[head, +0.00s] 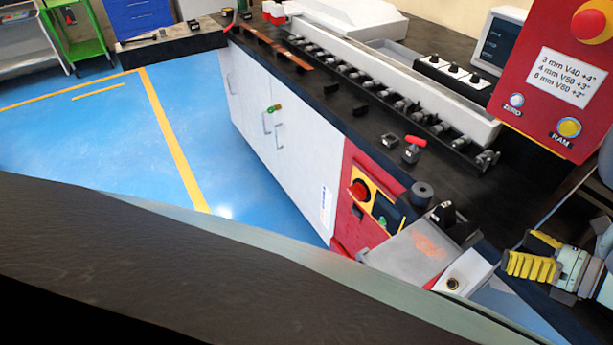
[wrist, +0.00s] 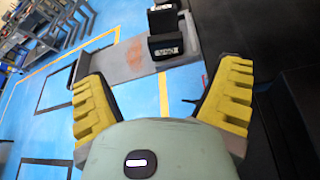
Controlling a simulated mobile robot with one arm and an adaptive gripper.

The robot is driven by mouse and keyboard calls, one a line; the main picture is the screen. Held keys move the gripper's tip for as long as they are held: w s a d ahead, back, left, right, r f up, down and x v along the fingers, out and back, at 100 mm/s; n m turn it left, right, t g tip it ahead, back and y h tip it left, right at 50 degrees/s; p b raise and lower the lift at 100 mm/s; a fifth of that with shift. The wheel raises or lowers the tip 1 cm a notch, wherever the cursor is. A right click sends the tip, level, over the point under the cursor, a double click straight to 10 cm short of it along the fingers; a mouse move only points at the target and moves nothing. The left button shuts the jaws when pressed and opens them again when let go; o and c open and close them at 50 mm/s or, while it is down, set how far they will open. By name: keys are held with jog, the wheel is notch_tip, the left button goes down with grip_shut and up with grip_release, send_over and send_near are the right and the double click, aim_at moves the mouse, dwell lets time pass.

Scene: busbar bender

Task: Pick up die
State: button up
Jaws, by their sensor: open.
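A black die (wrist: 165,46) with a white marking sits on a grey metal plate (wrist: 135,60) in the wrist view, ahead of my gripper. A second black block (wrist: 162,20) stands just behind it. In the head view a black die (head: 445,213) stands on the grey plate (head: 405,257) at the near corner of the machine. My gripper (head: 528,254) has yellow ribbed fingers. It is right of the plate, apart from the die. In the wrist view my gripper (wrist: 165,78) is open with nothing between its fingers.
The black bench top (head: 365,125) carries several small black blocks and a red-handled clamp (head: 413,149). A dark post (head: 421,195) stands beside the plate. A red control panel (head: 565,75) overhangs the right side. Blue floor (head: 150,125) is open at the left.

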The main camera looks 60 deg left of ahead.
aim_at(474, 228)
jog(key=p+x, duration=0.1)
jog(key=x, duration=0.3)
jog(key=shift+r, duration=0.1)
jog(key=shift+w+p+x, duration=0.15)
jog(key=shift+p+x, duration=0.25)
jog(key=shift+x, duration=0.35)
jog(key=shift+w+p+x, duration=0.15)
jog(key=shift+p+x, duration=0.25)
jog(key=shift+x, duration=1.55)
jog(key=shift+w+d, duration=0.1)
jog(key=c, duration=1.4)
notch_tip(474, 228, up, 28)
jog(key=p, duration=1.4)
